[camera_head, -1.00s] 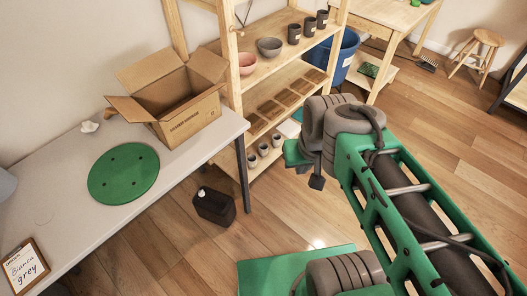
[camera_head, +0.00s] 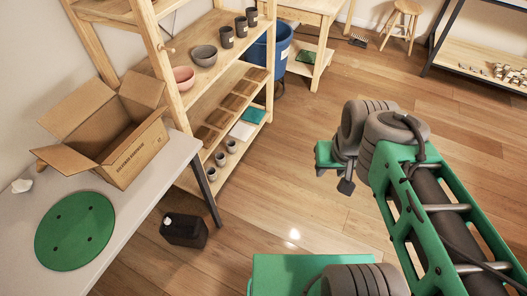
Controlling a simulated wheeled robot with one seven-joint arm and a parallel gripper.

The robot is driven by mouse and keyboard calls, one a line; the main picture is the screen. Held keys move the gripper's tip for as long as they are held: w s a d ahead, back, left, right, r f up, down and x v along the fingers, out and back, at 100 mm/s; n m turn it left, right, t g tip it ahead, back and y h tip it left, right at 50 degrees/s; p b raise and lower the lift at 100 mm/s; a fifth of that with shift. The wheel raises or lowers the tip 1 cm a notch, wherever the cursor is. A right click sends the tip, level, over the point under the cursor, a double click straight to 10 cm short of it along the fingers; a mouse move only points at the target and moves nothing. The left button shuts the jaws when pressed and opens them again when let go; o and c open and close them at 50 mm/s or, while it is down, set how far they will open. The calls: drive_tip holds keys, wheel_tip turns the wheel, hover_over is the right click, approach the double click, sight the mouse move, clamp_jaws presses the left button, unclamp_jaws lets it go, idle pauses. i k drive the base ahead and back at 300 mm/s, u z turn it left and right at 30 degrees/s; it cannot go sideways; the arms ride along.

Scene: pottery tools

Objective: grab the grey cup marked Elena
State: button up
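Three dark grey cups stand in a row on the shelf unit's upper board: a near one (camera_head: 227,37), a middle one (camera_head: 241,27) and a far one (camera_head: 252,17). They bear small pale labels, too small to read. Three small grey cups (camera_head: 220,159) stand on a lower board, with pale insides; I see no readable name on them. I cannot tell which cup is marked Elena. The end of my arm, with my gripper (camera_head: 346,186), hangs over the floor right of the shelves, apart from all cups. Its fingers are too unclear to judge.
A pink bowl (camera_head: 184,77) and a grey bowl (camera_head: 204,55) share the upper board. An open cardboard box (camera_head: 140,155) and a green disc (camera_head: 75,230) lie on the table at left. A black canister (camera_head: 184,230) stands on the floor. Open floor lies right of the shelves.

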sight(220, 158)
drive_tip(key=z, duration=0.75)
drive_tip(key=i, duration=3.5)
drive_tip(key=u, duration=5)
